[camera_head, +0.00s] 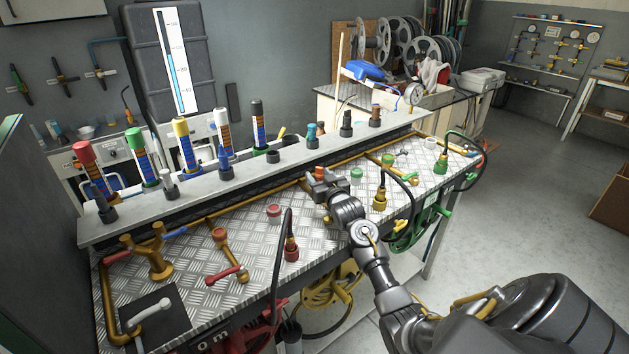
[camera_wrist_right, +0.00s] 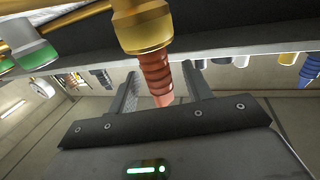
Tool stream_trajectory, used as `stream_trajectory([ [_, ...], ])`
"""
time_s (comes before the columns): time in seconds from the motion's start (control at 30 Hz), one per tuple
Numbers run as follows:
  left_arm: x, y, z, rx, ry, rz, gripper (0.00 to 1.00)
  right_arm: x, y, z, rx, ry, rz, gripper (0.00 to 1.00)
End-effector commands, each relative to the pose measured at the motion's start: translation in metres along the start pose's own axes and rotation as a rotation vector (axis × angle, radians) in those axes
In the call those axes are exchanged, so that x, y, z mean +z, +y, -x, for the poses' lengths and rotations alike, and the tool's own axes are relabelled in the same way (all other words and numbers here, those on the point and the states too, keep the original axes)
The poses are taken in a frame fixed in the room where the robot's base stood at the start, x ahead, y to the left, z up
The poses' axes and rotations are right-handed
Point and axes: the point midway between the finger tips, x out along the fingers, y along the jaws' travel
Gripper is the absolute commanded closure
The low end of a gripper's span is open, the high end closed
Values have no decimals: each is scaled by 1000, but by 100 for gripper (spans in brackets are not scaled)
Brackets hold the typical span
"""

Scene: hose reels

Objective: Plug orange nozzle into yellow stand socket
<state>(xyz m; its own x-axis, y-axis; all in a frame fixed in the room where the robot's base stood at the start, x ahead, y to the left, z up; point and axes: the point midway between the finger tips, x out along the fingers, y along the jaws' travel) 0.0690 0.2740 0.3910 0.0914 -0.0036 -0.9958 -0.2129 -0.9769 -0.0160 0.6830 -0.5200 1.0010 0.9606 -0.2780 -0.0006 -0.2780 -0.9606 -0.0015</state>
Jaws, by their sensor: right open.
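In the right wrist view, the orange nozzle (camera_wrist_right: 156,75) is a ribbed orange-red piece. One end meets a yellow-brass collar (camera_wrist_right: 142,28), which looks like the yellow stand socket; how deep it sits I cannot tell. Its free end lies between the two open fingers of my right gripper (camera_wrist_right: 158,92), with gaps showing at both sides. In the head view my right gripper (camera_head: 322,184) is over the middle of the metal bench and hides most of the nozzle and socket. My left gripper is not in view.
A red-capped stand (camera_head: 274,211) and a green-capped stand (camera_head: 356,174) flank my gripper. Black hoses rise from a red fitting (camera_head: 291,253) and a yellow fitting (camera_head: 380,199). A raised grey shelf (camera_head: 290,165) with several nozzles runs behind. Brass pipes cross the bench.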

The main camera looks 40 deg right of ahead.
Motion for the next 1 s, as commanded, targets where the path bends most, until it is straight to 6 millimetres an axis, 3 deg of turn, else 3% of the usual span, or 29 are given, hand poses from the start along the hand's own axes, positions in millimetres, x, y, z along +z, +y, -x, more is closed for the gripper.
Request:
stream_trajectory([
  [0.23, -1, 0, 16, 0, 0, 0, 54, -24, 0, 0, 0, 2, 0, 51],
  [0.3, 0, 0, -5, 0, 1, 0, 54, -12, 0, 0, -1, 3, 0, 51],
  [0.5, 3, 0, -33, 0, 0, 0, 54, 10, 0, 0, 0, 1, 0, 51],
  [0.53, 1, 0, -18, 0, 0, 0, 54, -9, 0, 0, 0, 4, 0, 51],
  [0.67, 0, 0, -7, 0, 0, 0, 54, -30, 0, 0, 0, 1, 0, 51],
  [0.8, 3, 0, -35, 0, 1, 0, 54, -21, 0, 0, 0, 4, -1, 51],
  [0.87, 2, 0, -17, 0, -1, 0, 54, -43, 0, 0, 0, 2, 0, 51],
  [1.0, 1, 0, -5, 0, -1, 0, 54, -64, 0, 0, 0, 2, 0, 51],
])
